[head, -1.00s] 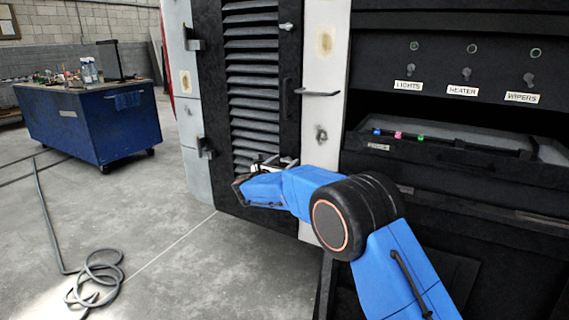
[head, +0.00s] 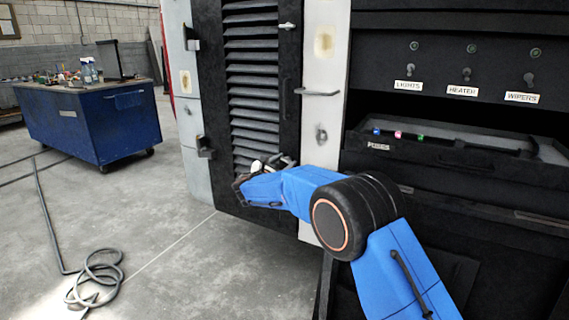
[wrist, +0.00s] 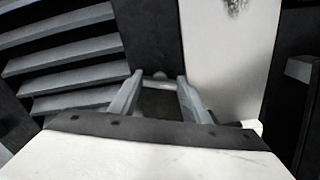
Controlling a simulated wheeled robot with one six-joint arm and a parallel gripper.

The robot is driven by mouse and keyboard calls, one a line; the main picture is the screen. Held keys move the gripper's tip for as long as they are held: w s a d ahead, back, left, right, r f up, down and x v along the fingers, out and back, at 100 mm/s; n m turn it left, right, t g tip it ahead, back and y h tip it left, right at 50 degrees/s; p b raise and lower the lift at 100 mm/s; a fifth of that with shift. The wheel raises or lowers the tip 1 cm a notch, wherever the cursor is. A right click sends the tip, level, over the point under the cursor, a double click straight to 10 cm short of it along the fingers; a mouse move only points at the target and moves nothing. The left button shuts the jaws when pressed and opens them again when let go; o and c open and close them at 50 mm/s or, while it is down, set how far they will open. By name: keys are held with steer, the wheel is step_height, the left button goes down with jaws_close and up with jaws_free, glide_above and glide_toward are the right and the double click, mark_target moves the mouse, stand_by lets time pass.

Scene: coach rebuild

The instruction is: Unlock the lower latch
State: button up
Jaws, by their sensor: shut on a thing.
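The lower latch (wrist: 160,78) is a small grey piece on the dark edge of the louvred door, beside the pale post. In the wrist view my gripper (wrist: 159,76) has its two grey fingers on either side of it, shut on it. In the head view my gripper (head: 277,161) is at the lower right of the louvred door (head: 254,90); the wrist hides most of the latch there. How far the latch is turned is hard to tell.
A similar upper latch (head: 288,26) sits near the door's top. A dark door handle (head: 286,98) and a grab bar (head: 318,93) are above my gripper. The fuse tray (head: 450,150) juts out at right. A blue tool cart (head: 90,125) and coiled hose (head: 95,278) are at left.

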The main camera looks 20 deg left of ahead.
steer(key=m, duration=1.4)
steer(key=shift+d+f, duration=0.1)
steer(key=shift+f, duration=0.05)
stand_by(0.4)
steer(key=o, duration=1)
steer(key=shift+o, duration=0.2)
steer(key=s+a, duration=0.1)
steer(key=s, duration=1.6)
steer(key=shift+s+a, duration=0.15)
steer(key=shift+s, duration=0.05)
